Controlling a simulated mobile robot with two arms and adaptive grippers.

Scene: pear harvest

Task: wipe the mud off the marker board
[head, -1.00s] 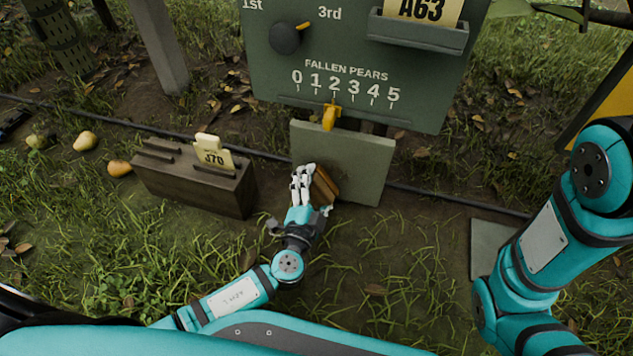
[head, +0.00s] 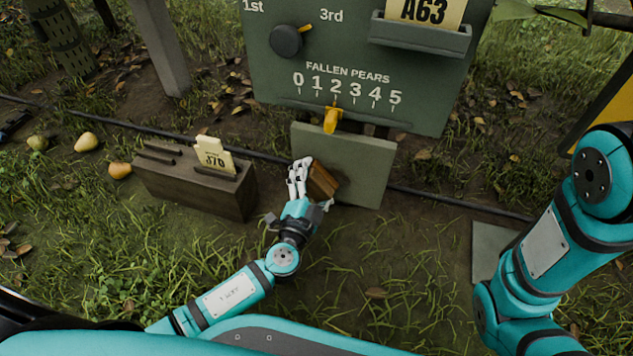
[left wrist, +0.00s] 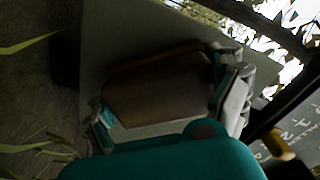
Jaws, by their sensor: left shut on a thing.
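The marker board (head: 366,170) is a plain grey-green panel below the large green sign. It also shows behind the gripper in the left wrist view (left wrist: 95,60). My left gripper (head: 303,180) is at the board's lower left part, its fingers shut on a brown wooden block (head: 323,180). The block fills the space between the fingers in the left wrist view (left wrist: 160,85). The block is in front of the board; I cannot tell whether it touches it. I make out no clear mud on the visible part; the block and fingers hide some of it. My right gripper is out of view.
The large green sign (head: 280,85) has a dial, a number scale and a yellow pointer (head: 332,119). A dark wooden box (head: 195,185) with a yellow card (head: 214,155) stands left of the board. Several pears (head: 86,142) lie farther left. A black hose (head: 455,203) crosses the ground.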

